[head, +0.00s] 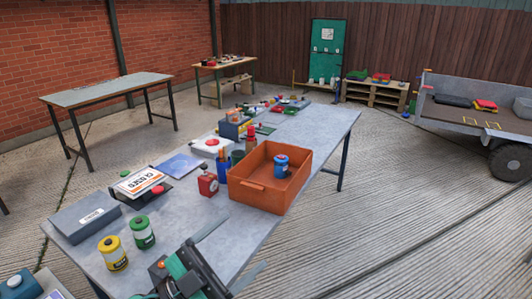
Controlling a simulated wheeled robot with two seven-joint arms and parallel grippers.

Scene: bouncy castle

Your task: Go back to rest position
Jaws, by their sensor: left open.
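My left gripper (246,242) is at the bottom middle of the head view, over the near edge of the grey table (275,150). Its two fingers point up and to the right and are spread apart, with nothing between them. It is in front of the orange bin (262,199) and apart from it in the picture. A blue canister (281,167) stands inside the bin. My right gripper is out of view.
A yellow canister (113,253) and a green canister (142,232) stand left of my gripper, near a grey box (84,217). A red can (208,184) is beside the bin. Open concrete floor (400,220) lies right of the table; a trailer (470,115) stands farther back.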

